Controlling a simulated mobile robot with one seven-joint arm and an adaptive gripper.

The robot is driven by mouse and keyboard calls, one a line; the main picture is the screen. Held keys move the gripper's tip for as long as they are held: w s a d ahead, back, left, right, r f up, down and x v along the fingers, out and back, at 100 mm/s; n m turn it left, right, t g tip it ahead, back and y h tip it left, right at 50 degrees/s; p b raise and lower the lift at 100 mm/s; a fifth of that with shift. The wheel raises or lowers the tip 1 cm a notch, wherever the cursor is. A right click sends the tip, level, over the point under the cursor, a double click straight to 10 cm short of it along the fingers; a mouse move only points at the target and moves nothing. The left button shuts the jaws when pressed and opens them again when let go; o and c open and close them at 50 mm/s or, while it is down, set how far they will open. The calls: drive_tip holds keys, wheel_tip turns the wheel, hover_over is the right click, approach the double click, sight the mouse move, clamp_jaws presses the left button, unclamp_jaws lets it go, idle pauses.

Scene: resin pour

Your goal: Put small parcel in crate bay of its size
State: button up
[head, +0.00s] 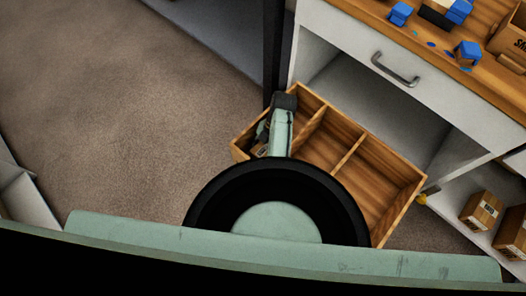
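The wooden crate (412,198) lies tilted across the picture, with dividers making bays. Two empty bays show at its middle and right. My gripper (260,138) hangs over the left bay, partly hidden by my own wrist. A small brown piece with a pale patch, possibly a parcel (258,151), shows at the gripper's lower end. I cannot tell whether the gripper holds it or whether it rests in the bay. The finger gap is too small and covered to read.
A white cabinet with a drawer handle (396,70) stands behind the crate. Its wooden top carries blue items (467,52) and a lettered box (510,37). Cardboard parcels (481,211) sit on a low shelf at right. Carpet (130,110) at left is clear.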

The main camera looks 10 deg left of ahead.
drive_tip(key=o, duration=1.1)
drive_tip(key=shift+f, duration=0.1)
drive_tip(key=p+v, duration=0.7)
drive_tip(key=v, duration=0.5)
